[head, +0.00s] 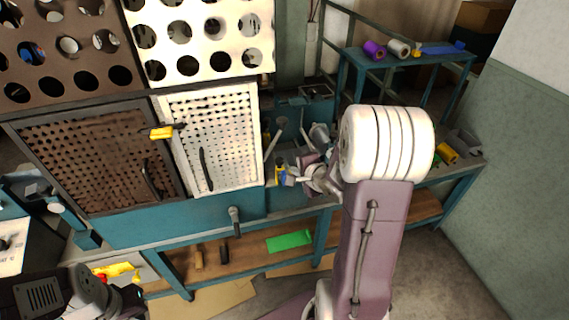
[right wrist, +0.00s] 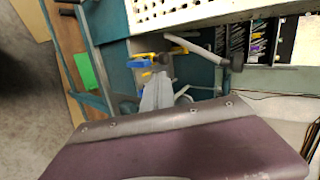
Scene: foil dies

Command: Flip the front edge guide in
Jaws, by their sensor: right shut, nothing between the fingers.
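A small yellow and blue part (head: 280,174) sits at the machine's front beside the white perforated door; I take it to be the front edge guide, but cannot be sure. It also shows in the right wrist view (right wrist: 138,63), just beyond my fingers. My right gripper (head: 291,180) is shut and empty, close to this part. In the right wrist view its grey fingers (right wrist: 156,92) point toward the part; I cannot tell whether they touch it. A grey lever with a dark knob (right wrist: 236,62) stands beside it. My left gripper is not clearly visible.
The white perforated door (head: 228,145) and a brown one (head: 85,160) stand left of my right gripper. A lower shelf (head: 255,251) holds a green sheet (head: 289,241). My right arm covers part of the bench; a yellow roll (head: 447,153) lies to the right.

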